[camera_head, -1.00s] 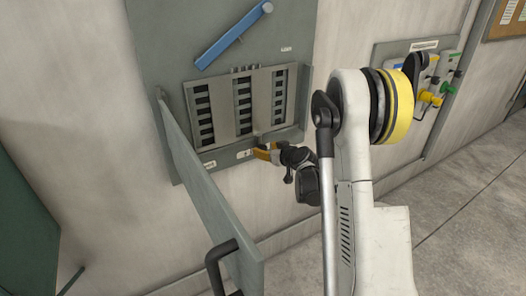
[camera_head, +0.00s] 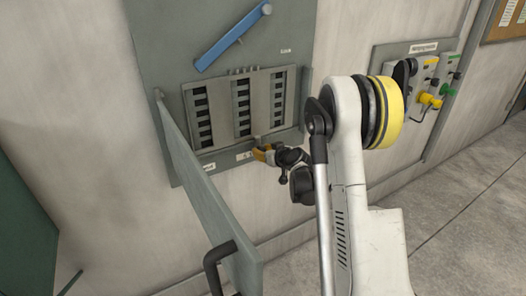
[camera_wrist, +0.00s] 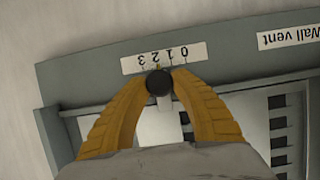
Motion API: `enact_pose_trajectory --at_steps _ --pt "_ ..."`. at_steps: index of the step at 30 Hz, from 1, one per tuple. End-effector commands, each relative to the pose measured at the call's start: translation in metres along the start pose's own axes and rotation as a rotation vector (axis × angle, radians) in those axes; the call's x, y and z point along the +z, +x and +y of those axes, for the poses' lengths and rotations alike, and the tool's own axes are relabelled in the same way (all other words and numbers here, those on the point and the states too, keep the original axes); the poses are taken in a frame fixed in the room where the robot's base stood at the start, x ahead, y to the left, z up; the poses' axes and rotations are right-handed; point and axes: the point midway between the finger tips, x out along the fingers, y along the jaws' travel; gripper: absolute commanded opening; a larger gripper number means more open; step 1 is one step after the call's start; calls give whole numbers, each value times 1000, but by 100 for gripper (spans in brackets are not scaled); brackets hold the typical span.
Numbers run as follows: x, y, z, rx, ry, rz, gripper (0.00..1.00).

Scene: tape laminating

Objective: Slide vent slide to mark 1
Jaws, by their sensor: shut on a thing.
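The vent slide's dark round knob (camera_wrist: 158,82) sits between the two yellow fingertips of my gripper (camera_wrist: 158,80), which is shut on it. A pale stem (camera_wrist: 165,122) runs from the knob toward the slotted vent plate. A white scale label (camera_wrist: 163,56), upside down in the wrist view, reads 3, 2, 1, 0 from left to right. In the head view my gripper (camera_head: 260,151) is at the lower edge of the slotted wall vent (camera_head: 219,118).
A grey door (camera_head: 205,195) with a dark handle (camera_head: 218,262) stands open left of my gripper. A blue bar (camera_head: 233,37) is above the vent. A panel with yellow and green knobs (camera_head: 428,100) is on the wall at right. A "Wall vent" label (camera_wrist: 288,36) is beside the scale.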

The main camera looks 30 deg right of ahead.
Motion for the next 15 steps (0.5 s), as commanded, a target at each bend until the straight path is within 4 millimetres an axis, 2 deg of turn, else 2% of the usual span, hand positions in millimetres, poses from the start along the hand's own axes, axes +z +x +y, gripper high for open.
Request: enact_pose_trajectory --at_steps 3,11,12,14,15 --pt "2 1 -19 -6 -1 -1 0" --pt "0 0 -20 -3 0 0 0" --pt "0 0 -20 -3 0 0 35" --pt "0 0 -20 -3 0 0 53" --pt "0 0 -20 -3 0 0 53"
